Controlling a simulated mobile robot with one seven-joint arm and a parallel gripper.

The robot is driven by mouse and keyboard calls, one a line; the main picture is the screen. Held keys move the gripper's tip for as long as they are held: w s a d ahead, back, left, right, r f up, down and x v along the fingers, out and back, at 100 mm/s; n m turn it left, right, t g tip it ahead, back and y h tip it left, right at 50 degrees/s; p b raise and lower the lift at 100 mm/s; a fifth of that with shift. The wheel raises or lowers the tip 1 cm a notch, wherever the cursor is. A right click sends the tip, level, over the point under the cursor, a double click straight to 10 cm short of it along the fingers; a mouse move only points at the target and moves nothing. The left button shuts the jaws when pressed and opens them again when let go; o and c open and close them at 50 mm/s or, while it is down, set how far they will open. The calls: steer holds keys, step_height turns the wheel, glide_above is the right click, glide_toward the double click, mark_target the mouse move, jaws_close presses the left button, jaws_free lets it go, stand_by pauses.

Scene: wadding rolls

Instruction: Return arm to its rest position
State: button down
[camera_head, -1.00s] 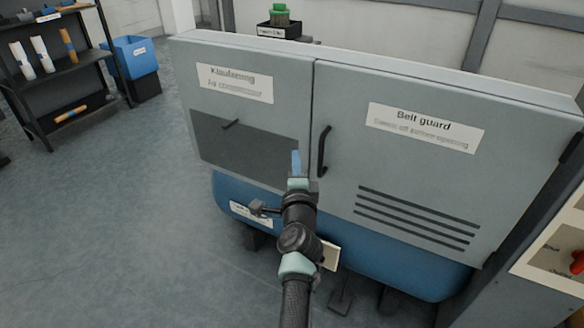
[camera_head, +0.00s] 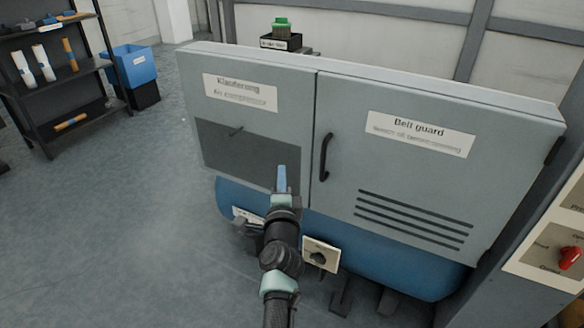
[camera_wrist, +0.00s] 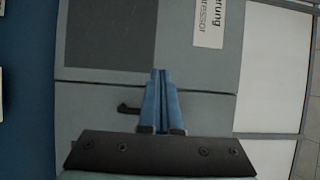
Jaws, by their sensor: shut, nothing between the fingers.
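My gripper (camera_head: 281,180) is shut and empty, its blue fingers together. In the head view it stands in front of the grey cabinet (camera_head: 335,100), overlapping the lower right part of the left door. In the wrist view the gripper (camera_wrist: 161,78) points towards the cabinet front (camera_wrist: 200,80), which appears turned sideways. A black door handle (camera_wrist: 129,108) shows left of the fingers there. I cannot tell the exact gap between fingertips and cabinet.
A blue tank (camera_head: 385,250) lies under the cabinet. A small plate with a black knob (camera_head: 320,258) is right of my arm. A red switch (camera_head: 569,258) is at the right edge. A black shelf (camera_head: 60,75) and blue bin (camera_head: 134,66) stand left; floor between is clear.

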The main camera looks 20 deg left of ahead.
steer(key=s+a+p, duration=0.3)
steer(key=s+a, duration=0.1)
steer(key=a, duration=0.2)
steer(key=s+d+r+n+t+y, duration=0.1)
steer(key=d+r+n+t, duration=0.35)
steer(key=r, duration=1.25)
steer(key=s+d+r+n+t, duration=0.1)
steer(key=d+r+n, duration=0.4)
steer(key=d+r, duration=0.75)
steer(key=s+d+r+n+t+h, duration=0.2)
steer(key=s+d+r+h, duration=0.25)
steer(key=s+r, duration=0.6)
steer(key=s+d+r+n+t+h, duration=0.25)
steer(key=s+d+r, duration=0.35)
steer(key=s+r, duration=0.4)
step_height(320, 180, up, 24)
steer(key=p, duration=2.2)
steer(key=shift+d+t+p, duration=0.3)
